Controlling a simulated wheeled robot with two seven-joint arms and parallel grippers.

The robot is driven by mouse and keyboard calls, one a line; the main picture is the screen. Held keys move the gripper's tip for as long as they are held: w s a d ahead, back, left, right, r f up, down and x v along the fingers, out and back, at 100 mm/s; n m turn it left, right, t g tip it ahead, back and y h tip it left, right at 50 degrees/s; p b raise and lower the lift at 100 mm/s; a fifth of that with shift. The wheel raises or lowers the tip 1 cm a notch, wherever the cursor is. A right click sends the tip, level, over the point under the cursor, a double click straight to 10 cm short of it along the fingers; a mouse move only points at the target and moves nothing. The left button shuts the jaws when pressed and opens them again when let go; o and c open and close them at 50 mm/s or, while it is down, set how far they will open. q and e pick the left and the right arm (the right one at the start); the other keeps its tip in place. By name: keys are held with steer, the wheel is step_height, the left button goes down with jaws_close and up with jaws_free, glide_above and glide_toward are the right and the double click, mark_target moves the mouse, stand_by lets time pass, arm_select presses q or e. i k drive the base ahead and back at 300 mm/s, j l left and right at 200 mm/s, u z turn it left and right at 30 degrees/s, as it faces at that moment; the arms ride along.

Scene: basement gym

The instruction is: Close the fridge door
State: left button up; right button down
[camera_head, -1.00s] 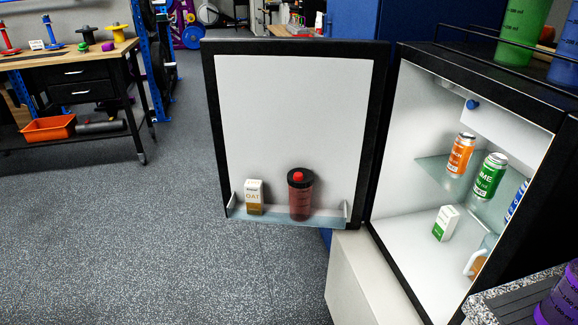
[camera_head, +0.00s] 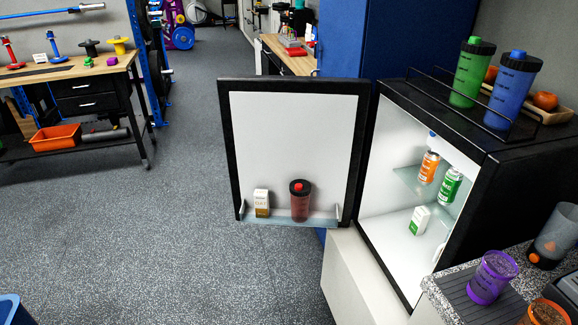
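The fridge door (camera_head: 290,150) stands wide open, swung out to the left of the fridge (camera_head: 480,160). It has a black frame and a white inner panel. A door shelf (camera_head: 280,220) at its bottom holds an oat carton (camera_head: 262,203) and a red shaker bottle (camera_head: 300,204). The lit fridge interior holds an orange can (camera_head: 428,167), a green can (camera_head: 450,186) and a small green-and-white carton (camera_head: 419,220). Neither my left nor my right gripper is in view.
Green (camera_head: 470,75) and blue (camera_head: 513,90) shakers stand inside a rail on the fridge top. A counter (camera_head: 445,290) with a purple cup (camera_head: 492,277) is at lower right. A workbench (camera_head: 75,80) stands far left. The floor (camera_head: 160,230) left of the door is clear.

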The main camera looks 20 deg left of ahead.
mark_target(279, 130)
steer(key=i+j+z, duration=0.15)
steer(key=j, duration=0.25)
steer(key=j+z, duration=0.2)
steer(key=j, duration=0.15)
steer(key=i+j+z, duration=0.4)
steer(key=j, duration=0.6)
steer(key=i+j+z, duration=0.1)
steer(key=j+z, duration=0.35)
steer(key=j, duration=0.55)
steer(key=j+z, duration=0.4)
steer(key=j, duration=0.65)
steer(key=k+j+z, duration=0.15)
steer(key=j+z, duration=0.25)
steer(key=j, duration=0.7)
steer(key=k+j+z, duration=0.2)
steer(key=j, duration=0.25)
steer(key=k+j+z, duration=0.25)
steer(key=j, duration=0.25)
steer(key=k+j+z, duration=0.2)
steer(key=j, duration=0.2)
steer(key=k+j+z, duration=0.2)
steer(key=j, duration=0.2)
steer(key=i+j, duration=0.05)
